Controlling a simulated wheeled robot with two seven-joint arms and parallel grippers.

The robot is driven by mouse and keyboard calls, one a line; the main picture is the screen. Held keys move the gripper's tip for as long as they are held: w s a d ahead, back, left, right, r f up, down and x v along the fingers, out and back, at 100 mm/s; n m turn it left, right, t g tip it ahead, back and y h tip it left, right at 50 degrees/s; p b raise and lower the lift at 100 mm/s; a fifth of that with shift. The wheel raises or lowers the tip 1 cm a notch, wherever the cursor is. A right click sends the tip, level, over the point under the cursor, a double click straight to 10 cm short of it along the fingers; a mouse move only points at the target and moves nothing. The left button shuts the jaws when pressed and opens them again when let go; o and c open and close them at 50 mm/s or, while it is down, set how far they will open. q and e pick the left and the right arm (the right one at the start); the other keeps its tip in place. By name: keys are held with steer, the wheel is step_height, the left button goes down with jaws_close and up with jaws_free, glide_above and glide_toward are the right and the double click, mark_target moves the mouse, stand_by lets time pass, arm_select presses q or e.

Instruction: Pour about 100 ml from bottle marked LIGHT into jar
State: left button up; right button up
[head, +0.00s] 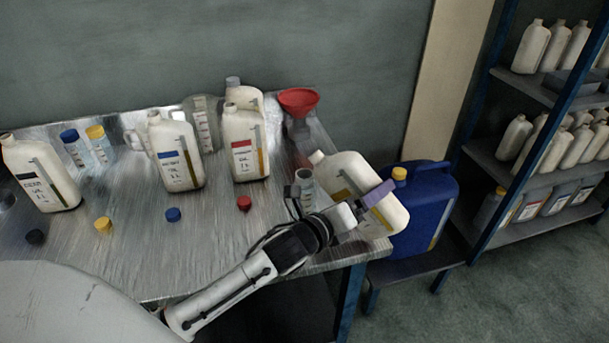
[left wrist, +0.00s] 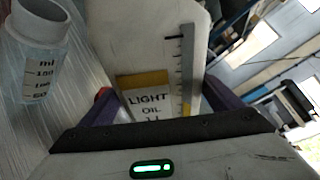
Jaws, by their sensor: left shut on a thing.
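The white bottle marked LIGHT (head: 372,178) is at the table's right end, tilted with its mouth toward the left. Its yellow-edged label (left wrist: 146,100) and level strip face the left wrist camera. My left gripper (head: 378,194) is shut on this bottle, with purple fingers at its sides. The clear graduated jar (head: 307,185) stands just left of the bottle, partly behind my wrist. Its ml marks show in the left wrist view (left wrist: 38,65). The bottle's mouth is near the jar's rim; I cannot tell if it is directly over it. No stream shows. The jar's fill is unclear.
White bottles with blue (head: 178,150) and red (head: 243,145) labels stand mid-table; another (head: 40,172) is at left. A red funnel (head: 299,100) is behind the jar. Loose caps lie in front. A blue canister (head: 425,210) stands right of the table, before a shelf (head: 540,150).

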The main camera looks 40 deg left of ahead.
mark_target(364, 188)
arm_select(q)
steer(key=shift+d+r+n+t+h+b, duration=0.3)
steer(key=shift+d+r+n+b, duration=0.1)
steer(key=shift+r+n+b, duration=0.25)
steer(key=shift+r, duration=0.1)
steer(key=shift+d+r+n+b, duration=0.2)
steer(key=shift+r+n+b, duration=0.05)
steer(key=shift+n+b, duration=0.25)
steer(key=shift+d+r+n+t+h+b, duration=0.15)
steer(key=shift+r+n+t+h+b, duration=0.2)
steer(key=shift+r+n, duration=0.6)
stand_by(2.6)
steer(key=shift+r+p, duration=0.3)
steer(key=shift+r, duration=0.25)
stand_by(2.7)
